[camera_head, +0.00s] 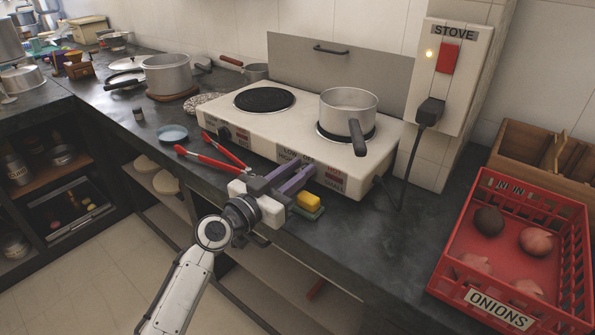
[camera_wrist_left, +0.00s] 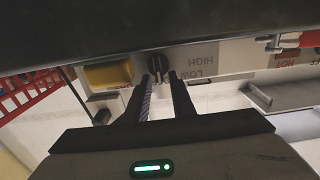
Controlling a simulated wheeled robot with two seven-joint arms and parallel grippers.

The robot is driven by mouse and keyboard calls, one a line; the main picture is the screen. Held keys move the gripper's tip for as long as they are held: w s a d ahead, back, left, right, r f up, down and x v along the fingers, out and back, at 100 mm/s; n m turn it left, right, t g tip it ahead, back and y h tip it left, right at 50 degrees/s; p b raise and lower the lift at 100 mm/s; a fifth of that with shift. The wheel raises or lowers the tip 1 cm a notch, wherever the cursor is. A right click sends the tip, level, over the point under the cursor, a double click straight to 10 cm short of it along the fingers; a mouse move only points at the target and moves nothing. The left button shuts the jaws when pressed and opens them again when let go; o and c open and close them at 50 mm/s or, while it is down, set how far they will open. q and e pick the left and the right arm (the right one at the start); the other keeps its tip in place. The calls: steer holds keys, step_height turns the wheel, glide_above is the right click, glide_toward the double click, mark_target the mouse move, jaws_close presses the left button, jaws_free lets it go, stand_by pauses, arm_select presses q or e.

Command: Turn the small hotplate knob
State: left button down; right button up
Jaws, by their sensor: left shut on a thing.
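The white two-burner hotplate (camera_head: 245,118) stands on the dark counter against the wall. Its small knob (camera_wrist_left: 157,65) is a dark round knob on the front panel, beside printed LOW and HIGH marks in the left wrist view. My left gripper (camera_head: 293,177) reaches the front panel, and its fingers hide the small knob in the head view. In the left wrist view the fingertips (camera_wrist_left: 160,76) lie on either side of the knob, shut on it. Another dark knob (camera_head: 224,133) sits farther left on the panel. My right gripper is not in view.
A saucepan (camera_head: 348,103) stands on the right burner, its handle pointing frontward. Red-handled tongs (camera_head: 208,161) lie left of my gripper. A yellow sponge (camera_head: 308,200) is just right of it. A red onion crate (camera_head: 462,235) stands at the right. A wall switch box (camera_head: 449,75) shows a lit lamp.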

arm_select(q)
steer(key=shift+f, duration=0.15)
steer(key=n, duration=0.1)
steer(key=n+b, duration=0.1)
steer(key=n, duration=0.2)
steer(key=shift+w+a+f, duration=0.15)
steer(key=shift+w+a, duration=0.05)
steer(key=shift+a, duration=0.05)
steer(key=shift+w+a+f+n+b, duration=0.1)
steer(key=shift+n+b, duration=0.1)
steer(key=shift+n, duration=0.5)
steer(key=shift+f+n+b, duration=0.1)
steer(key=shift+n+b, duration=0.05)
steer(key=shift+n, duration=0.55)
steer(key=c, duration=1.8)
jaws_free()
steer(key=shift+c, duration=0.2)
steer(key=shift+r, duration=0.1)
steer(key=shift+s+a, duration=0.2)
steer(key=shift+a, duration=0.05)
steer(key=v, duration=0.9)
steer(key=shift+s+a, duration=0.15)
steer(key=shift+s, duration=0.2)
